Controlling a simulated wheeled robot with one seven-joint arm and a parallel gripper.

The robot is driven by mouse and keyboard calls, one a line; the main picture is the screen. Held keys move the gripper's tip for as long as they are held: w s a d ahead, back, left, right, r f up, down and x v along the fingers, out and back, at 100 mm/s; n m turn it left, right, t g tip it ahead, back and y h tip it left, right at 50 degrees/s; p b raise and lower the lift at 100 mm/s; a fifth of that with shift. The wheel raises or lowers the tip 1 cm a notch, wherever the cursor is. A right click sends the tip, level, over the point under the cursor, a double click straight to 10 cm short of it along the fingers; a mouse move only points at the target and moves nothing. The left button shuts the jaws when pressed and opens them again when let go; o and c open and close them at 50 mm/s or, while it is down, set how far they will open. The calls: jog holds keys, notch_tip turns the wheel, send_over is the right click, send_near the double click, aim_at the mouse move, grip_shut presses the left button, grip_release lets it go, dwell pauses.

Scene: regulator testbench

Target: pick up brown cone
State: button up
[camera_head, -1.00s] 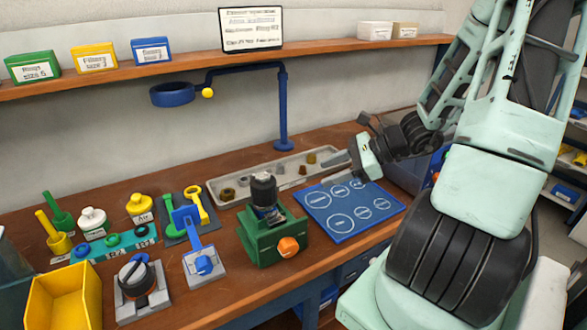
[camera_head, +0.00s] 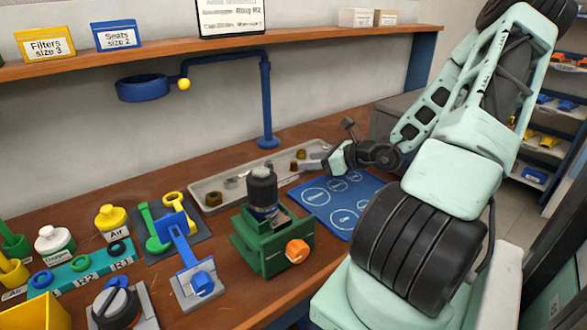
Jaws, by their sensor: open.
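Small brown parts lie in the grey tray (camera_head: 205,183) at the back of the bench. One brown piece (camera_head: 301,154) and a smaller one (camera_head: 294,166) are near its right end. A brown ring-like piece (camera_head: 212,198) is at its left end. The pieces are too small to tell for certain which is the cone. My gripper (camera_head: 309,162) is open, reaching in from the right at the tray's right end, close beside the two right brown pieces. Whether it touches them cannot be told.
A green vise (camera_head: 262,245) holding a dark cylinder (camera_head: 262,187) stands in front of the tray. A blue board with white circles (camera_head: 345,216) lies below my gripper. A blue stand (camera_head: 266,105) rises behind the tray. A shelf (camera_head: 300,44) runs above.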

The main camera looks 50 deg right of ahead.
aim_at(295, 162)
jog(key=x, duration=0.7)
jog(key=shift+w+f, duration=0.1)
jog(key=shift+w, duration=0.05)
grip_shut()
